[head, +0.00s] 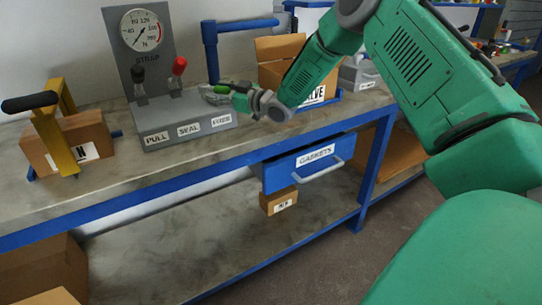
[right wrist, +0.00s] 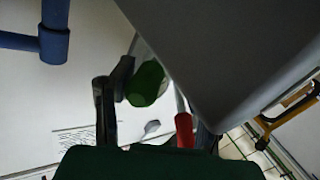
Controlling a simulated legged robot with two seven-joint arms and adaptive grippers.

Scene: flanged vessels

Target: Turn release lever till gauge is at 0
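The grey strapping machine (head: 187,108) stands on the bench with labels PULL, SEAL and a third one too blurred to read surely. Its round gauge (head: 142,30) is on the upright panel; the needle is too small to read exactly. A black-knobbed lever (head: 138,76) and a red-knobbed lever (head: 179,68) stand up. The green handle (head: 222,88) lies low at the right. My right gripper (head: 214,96) is at it. In the right wrist view the green handle (right wrist: 147,84) is between the spread fingers, nearer the left one; the red handle (right wrist: 185,130) is beside it. My left gripper is not in view.
A yellow tool with a black grip (head: 55,125) and a cardboard box stand left on the bench. A blue pipe post (head: 211,55) stands behind. An open cardboard box (head: 280,50) is to the right, partly behind my arm. A blue drawer (head: 310,163) hangs below the bench edge.

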